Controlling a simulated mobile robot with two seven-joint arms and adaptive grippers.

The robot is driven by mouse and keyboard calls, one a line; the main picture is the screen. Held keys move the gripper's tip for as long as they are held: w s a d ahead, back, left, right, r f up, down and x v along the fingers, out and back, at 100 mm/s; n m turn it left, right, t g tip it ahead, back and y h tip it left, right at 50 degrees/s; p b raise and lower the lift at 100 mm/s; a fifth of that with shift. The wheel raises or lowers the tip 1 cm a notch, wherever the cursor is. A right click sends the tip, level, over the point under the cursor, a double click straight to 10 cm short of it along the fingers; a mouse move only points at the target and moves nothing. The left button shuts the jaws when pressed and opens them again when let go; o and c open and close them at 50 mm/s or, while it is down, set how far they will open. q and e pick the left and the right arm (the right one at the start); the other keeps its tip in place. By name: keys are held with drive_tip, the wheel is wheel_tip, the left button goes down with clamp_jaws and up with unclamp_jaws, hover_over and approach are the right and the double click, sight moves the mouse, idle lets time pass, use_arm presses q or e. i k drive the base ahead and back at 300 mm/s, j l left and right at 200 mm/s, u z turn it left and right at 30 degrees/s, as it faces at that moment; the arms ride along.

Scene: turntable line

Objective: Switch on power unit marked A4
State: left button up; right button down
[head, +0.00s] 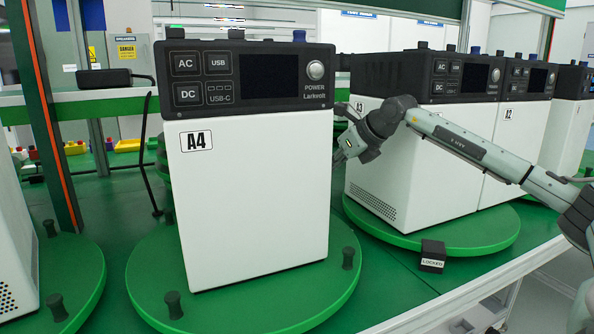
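The power unit marked A4 (245,215) stands upright on a round green turntable (150,285). It has a white body and a black top panel. Its front faces me, slightly turned. The panel has AC, DC, USB and USB-C areas at left, a dark screen in the middle and a round silver POWER button (316,70) at upper right. My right gripper (342,152) is at the right side edge of the A4 unit, below the button's height. Its fingertips are small and partly hidden, so I cannot tell their opening or whether they touch the unit. My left gripper is out of view.
Units marked A3 (400,160) and A2 (508,135) stand on another turntable at right, behind my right arm. A black LOCKED block (433,256) sits at that turntable's front edge. Black pegs (173,304) stand on the A4 turntable. Another unit is at far left.

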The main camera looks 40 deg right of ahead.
sight(316, 71)
drive_tip(key=k+j, duration=0.2)
drive_tip(key=k, duration=0.3)
drive_tip(key=k+j, duration=0.15)
drive_tip(key=k, duration=0.35)
drive_tip(key=k+j, duration=0.2)
drive_tip(key=k, duration=0.25)
